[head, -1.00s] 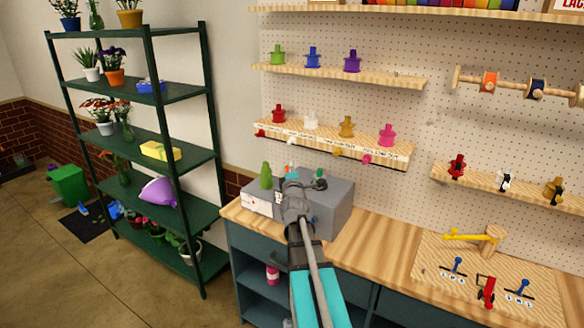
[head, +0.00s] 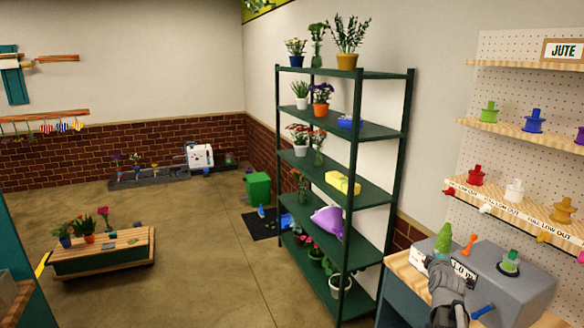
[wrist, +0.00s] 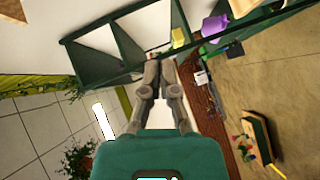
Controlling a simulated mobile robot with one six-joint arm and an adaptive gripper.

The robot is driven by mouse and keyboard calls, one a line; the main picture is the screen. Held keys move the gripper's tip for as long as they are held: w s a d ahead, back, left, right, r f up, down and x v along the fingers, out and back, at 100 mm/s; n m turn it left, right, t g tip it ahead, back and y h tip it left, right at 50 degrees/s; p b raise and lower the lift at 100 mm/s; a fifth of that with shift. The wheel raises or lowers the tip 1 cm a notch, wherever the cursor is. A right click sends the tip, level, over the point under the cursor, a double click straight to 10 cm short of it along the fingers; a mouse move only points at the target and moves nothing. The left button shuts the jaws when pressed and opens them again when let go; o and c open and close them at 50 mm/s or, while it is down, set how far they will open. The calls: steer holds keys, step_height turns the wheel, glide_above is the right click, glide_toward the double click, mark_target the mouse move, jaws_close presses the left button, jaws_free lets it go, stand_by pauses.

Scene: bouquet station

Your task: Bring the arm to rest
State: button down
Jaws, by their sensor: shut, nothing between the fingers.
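My gripper (wrist: 160,62) shows in the wrist view with its two grey fingers angled in and their tips together, empty. It points out into the room, with the green shelf rack (wrist: 125,45) beyond the tips, and touches nothing that I can see. In the head view a dark grey part of my arm (head: 447,290) rises at the lower right, in front of the grey box on the workbench. The fingers cannot be made out there.
The green shelf rack (head: 345,190) with potted plants stands mid-picture. The grey box (head: 510,290) sits on the bench at right, below the pegboard shelves (head: 515,205). A low wooden planter table (head: 105,255) stands at left. The floor (head: 205,250) between is largely clear.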

steer(key=s+a+f+m+g+y, duration=0.2)
steer(key=s+a+f+g, duration=0.15)
steer(key=a, duration=0.35)
steer(key=s+a+f+m+g+y, duration=0.25)
steer(key=s+a+f, duration=0.2)
steer(key=a, duration=0.35)
steer(key=s+a+f+m+g+y, duration=0.1)
steer(key=s+a+f+m+g, duration=0.3)
steer(key=a, duration=0.3)
steer(key=s+a+f+m+g, duration=0.2)
steer(key=s+a+g, duration=0.3)
steer(key=s, duration=0.4)
steer(key=shift+a+f+m, duration=0.35)
steer(key=shift+a+f, duration=0.05)
steer(key=shift+f, duration=0.05)
